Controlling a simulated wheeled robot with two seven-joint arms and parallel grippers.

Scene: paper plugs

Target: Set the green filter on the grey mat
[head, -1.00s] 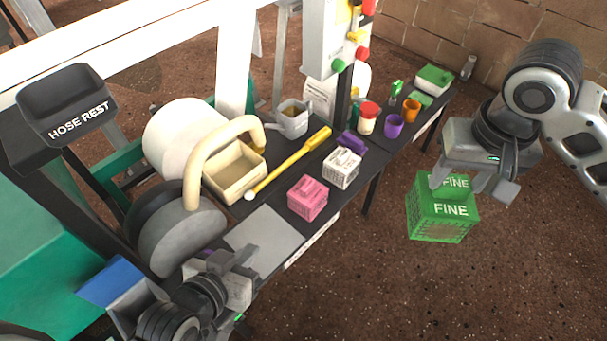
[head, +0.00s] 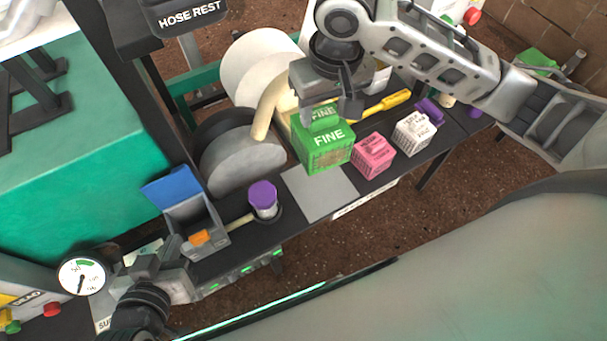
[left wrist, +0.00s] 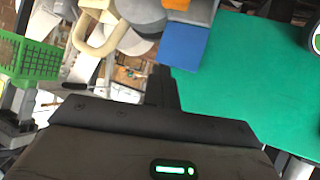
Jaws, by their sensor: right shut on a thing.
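The green filter (head: 323,156), a box marked FINE, hangs from my right gripper (head: 334,112), which is shut on its top. The grey mat (head: 318,193) is a flat square on the dark bench. In the head view the filter overlaps the mat's far edge and hides part of it. I cannot tell its height above the bench. The filter also shows at the left edge of the left wrist view (left wrist: 32,60). My left gripper (head: 148,268) is empty near the bench's left end; its fingers (left wrist: 162,85) look together.
A pink basket (head: 374,155) stands close to the right of the filter, with a white basket (head: 414,134) beyond it. A purple-lidded jar (head: 263,198) and a blue-lidded bin (head: 197,222) stand left of the mat. A grey disc (head: 240,165) lies behind.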

